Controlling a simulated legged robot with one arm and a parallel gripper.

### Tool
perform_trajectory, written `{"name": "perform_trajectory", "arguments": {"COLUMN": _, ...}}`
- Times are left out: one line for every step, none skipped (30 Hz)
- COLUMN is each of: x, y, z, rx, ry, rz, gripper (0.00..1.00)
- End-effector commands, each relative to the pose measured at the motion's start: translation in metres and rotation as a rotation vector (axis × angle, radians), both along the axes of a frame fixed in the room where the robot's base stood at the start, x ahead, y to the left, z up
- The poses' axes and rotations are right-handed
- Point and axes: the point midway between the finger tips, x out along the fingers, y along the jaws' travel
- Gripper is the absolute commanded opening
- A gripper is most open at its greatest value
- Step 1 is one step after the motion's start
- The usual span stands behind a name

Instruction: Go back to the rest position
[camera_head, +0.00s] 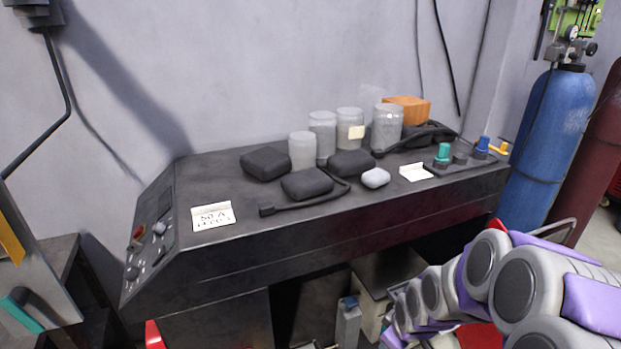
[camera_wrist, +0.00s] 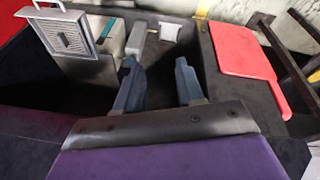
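My gripper (camera_wrist: 156,72) shows in the wrist view with its two blue-grey fingers apart and nothing between them. Beyond the fingertips is a dark space with boxes at its far side. In the head view my arm, grey with purple covers, reaches in from the lower right, low in front of the black bench (camera_head: 330,245). My fingers cannot be made out in the head view.
Several jars (camera_head: 302,150), black pouches and an orange block (camera_head: 408,108) stand on the bench top. A blue gas cylinder (camera_head: 545,150) stands at right.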

Motion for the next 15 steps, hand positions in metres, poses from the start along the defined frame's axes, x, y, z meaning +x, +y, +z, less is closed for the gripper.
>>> {"name": "perform_trajectory", "arguments": {"x": -0.012, "y": 0.003, "z": 0.015, "rx": -0.005, "ry": 0.021, "rz": -0.029, "gripper": 0.38}}
{"name": "perform_trajectory", "arguments": {"x": -0.021, "y": 0.005, "z": 0.021, "rx": -0.005, "ry": 0.040, "rz": -0.054, "gripper": 0.38}}
{"name": "perform_trajectory", "arguments": {"x": -0.033, "y": 0.008, "z": 0.031, "rx": -0.007, "ry": 0.067, "rz": -0.085, "gripper": 0.38}}
{"name": "perform_trajectory", "arguments": {"x": -0.042, "y": 0.010, "z": 0.037, "rx": -0.006, "ry": 0.082, "rz": -0.110, "gripper": 0.38}}
{"name": "perform_trajectory", "arguments": {"x": -0.052, "y": 0.011, "z": 0.043, "rx": -0.006, "ry": 0.104, "rz": -0.136, "gripper": 0.38}}
{"name": "perform_trajectory", "arguments": {"x": -0.065, "y": 0.014, "z": 0.052, "rx": -0.007, "ry": 0.126, "rz": -0.170, "gripper": 0.38}}
{"name": "perform_trajectory", "arguments": {"x": -0.075, "y": 0.016, "z": 0.059, "rx": -0.009, "ry": 0.145, "rz": -0.196, "gripper": 0.38}}
{"name": "perform_trajectory", "arguments": {"x": -0.086, "y": 0.017, "z": 0.064, "rx": -0.010, "ry": 0.165, "rz": -0.221, "gripper": 0.38}}
{"name": "perform_trajectory", "arguments": {"x": -0.099, "y": 0.020, "z": 0.072, "rx": -0.012, "ry": 0.186, "rz": -0.257, "gripper": 0.38}}
{"name": "perform_trajectory", "arguments": {"x": -0.110, "y": 0.021, "z": 0.078, "rx": -0.013, "ry": 0.205, "rz": -0.284, "gripper": 0.38}}
{"name": "perform_trajectory", "arguments": {"x": -0.121, "y": 0.023, "z": 0.083, "rx": -0.012, "ry": 0.222, "rz": -0.312, "gripper": 0.38}}
{"name": "perform_trajectory", "arguments": {"x": -0.136, "y": 0.026, "z": 0.091, "rx": -0.014, "ry": 0.245, "rz": -0.347, "gripper": 0.38}}
{"name": "perform_trajectory", "arguments": {"x": -0.147, "y": 0.028, "z": 0.096, "rx": -0.013, "ry": 0.261, "rz": -0.376, "gripper": 0.38}}
{"name": "perform_trajectory", "arguments": {"x": -0.159, "y": 0.030, "z": 0.100, "rx": -0.016, "ry": 0.282, "rz": -0.405, "gripper": 0.38}}
{"name": "perform_trajectory", "arguments": {"x": -0.173, "y": 0.032, "z": 0.107, "rx": -0.017, "ry": 0.300, "rz": -0.442, "gripper": 0.38}}
